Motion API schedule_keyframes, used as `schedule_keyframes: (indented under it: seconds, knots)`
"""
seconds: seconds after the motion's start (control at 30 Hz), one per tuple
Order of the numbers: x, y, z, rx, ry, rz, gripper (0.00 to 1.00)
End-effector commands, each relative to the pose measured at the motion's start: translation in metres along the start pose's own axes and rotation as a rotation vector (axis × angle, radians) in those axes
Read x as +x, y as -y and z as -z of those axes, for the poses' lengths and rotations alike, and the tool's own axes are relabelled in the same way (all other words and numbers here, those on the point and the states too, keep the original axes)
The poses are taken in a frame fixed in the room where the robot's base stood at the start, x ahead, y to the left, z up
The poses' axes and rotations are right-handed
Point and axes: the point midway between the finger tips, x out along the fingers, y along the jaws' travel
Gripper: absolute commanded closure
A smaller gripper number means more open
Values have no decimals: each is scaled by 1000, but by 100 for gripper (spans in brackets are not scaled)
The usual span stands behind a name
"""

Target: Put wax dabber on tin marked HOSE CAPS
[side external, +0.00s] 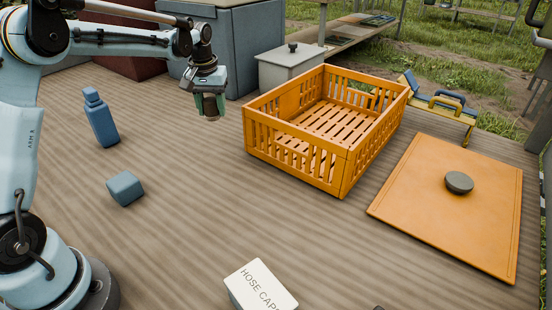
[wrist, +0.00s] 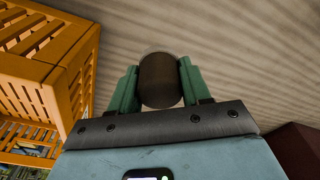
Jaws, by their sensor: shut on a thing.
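My gripper (side external: 210,105) hangs in the air left of the orange crate. Its green fingers are shut on a brown, round-ended thing that seems to be the wax dabber (side external: 212,116). In the wrist view the dabber (wrist: 160,80) sits between the two fingers (wrist: 159,88); its far end is hidden. The tin marked HOSE CAPS (side external: 261,286) is at the bottom edge of the side view, cut off by the frame. It has a white top with dark lettering, and nothing is seen on its visible part. My gripper is well behind it, apart from it.
The slatted orange crate (side external: 344,160) stands empty mid-table. A grey rounded thing (side external: 459,182) rests on an orange mat (side external: 420,215) at right. A blue bottle (side external: 101,120) and blue block (side external: 125,188) stand at left. The table between gripper and tin is clear.

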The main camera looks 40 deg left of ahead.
Motion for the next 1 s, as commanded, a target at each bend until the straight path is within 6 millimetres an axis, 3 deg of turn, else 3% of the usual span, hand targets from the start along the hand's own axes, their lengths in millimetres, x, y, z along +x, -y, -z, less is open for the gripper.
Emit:
schedule_keyframes:
  seconds: [0.3,0.6,0.83,1.0]
  knots:
    - [-28,-20,-12,1,0,1,87]
    - [-81,-20,-6,0,0,1,87]
    - [-107,-20,-3,0,0,1,87]
    - [-111,-49,-24,141,5,-15,87]
